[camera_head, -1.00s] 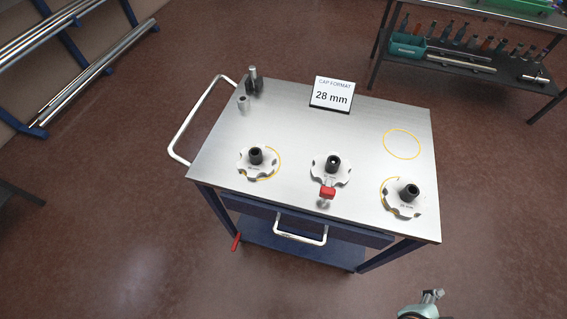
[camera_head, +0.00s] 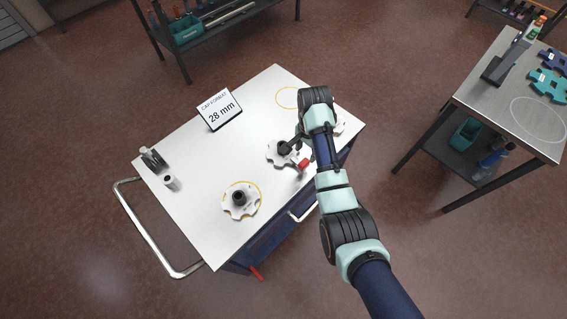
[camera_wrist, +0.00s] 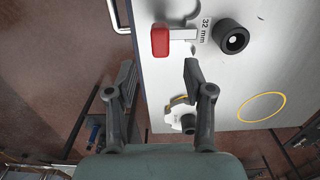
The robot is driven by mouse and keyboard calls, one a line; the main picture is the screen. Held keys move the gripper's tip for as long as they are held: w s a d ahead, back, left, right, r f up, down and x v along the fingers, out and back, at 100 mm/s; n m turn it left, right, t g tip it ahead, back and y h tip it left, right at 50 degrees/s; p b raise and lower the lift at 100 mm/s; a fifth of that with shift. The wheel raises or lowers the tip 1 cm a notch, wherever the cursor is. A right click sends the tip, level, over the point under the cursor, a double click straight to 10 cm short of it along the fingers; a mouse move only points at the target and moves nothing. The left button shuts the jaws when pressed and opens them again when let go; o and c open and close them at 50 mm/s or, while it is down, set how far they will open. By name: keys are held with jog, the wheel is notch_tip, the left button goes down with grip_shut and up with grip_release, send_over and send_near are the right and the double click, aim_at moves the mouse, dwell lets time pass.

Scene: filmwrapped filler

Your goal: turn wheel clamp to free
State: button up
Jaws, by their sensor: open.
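The wheel clamp has a red handle (camera_head: 304,164) at the front edge of the middle white star wheel (camera_head: 274,156). In the wrist view the red handle (camera_wrist: 160,41) lies beyond my fingertips, with a silver bar running from it towards the wheel's black hub (camera_wrist: 231,38), beside a "32 mm" label. My gripper (camera_wrist: 158,76) is open and empty, its fingers apart below the handle in the picture and not touching it. In the head view my arm hides most of the gripper and the table's right part.
Another star wheel (camera_head: 242,207) sits at front left; the right one (camera_wrist: 176,116) is partly behind my finger. A yellow ring (camera_wrist: 262,107) is empty. A second table (camera_head: 478,95) stands at right.

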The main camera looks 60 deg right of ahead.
aim_at(304, 162)
notch_tip(304, 162, down, 7)
jog(key=shift+f+b, duration=0.2)
jog(key=shift+b, duration=0.3)
jog(key=shift+a, duration=0.1)
grip_shut()
